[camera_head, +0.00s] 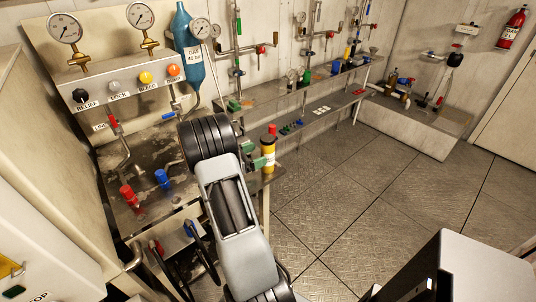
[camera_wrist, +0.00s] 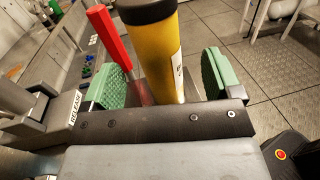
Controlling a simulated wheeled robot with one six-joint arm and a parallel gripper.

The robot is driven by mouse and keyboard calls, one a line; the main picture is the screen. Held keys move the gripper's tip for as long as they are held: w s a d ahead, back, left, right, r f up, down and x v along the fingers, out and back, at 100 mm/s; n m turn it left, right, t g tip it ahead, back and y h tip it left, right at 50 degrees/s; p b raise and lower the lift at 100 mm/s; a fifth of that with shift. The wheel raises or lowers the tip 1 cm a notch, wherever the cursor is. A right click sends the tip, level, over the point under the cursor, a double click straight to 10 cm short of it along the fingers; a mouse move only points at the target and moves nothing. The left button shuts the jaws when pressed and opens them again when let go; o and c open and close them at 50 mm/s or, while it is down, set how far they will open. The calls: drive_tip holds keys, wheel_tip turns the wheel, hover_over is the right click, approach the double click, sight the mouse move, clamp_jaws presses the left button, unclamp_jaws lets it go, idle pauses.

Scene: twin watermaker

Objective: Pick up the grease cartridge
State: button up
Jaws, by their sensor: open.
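The grease cartridge (camera_head: 268,154) looks like a yellow cylinder with a black top and a pale label, standing upright at the right end of the near bench. In the wrist view the cartridge (camera_wrist: 158,50) rises between the two green finger pads, nearer the left pad. My gripper (camera_head: 252,156) is open around it, and a gap shows between the cartridge and the right pad. In the wrist view my gripper (camera_wrist: 164,82) shows both pads. The cartridge's lower end is hidden behind the gripper body.
A red bar (camera_wrist: 108,38) stands close to the cartridge, by the left pad. The near bench (camera_head: 135,210) carries red and blue fittings, below a panel of gauges and knobs. A long shelf (camera_head: 270,102) with fittings runs along the wall. The tiled floor (camera_head: 345,190) is clear to the right.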

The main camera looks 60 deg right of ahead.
sight(268, 149)
drive_tip(key=shift+p+x, duration=0.35)
drive_tip(key=shift+x, duration=2.35)
drive_tip(key=shift+w+d, duration=0.1)
drive_tip(key=shift+c, duration=0.2)
drive_tip(key=shift+r, duration=0.1)
drive_tip(key=c, duration=1.2)
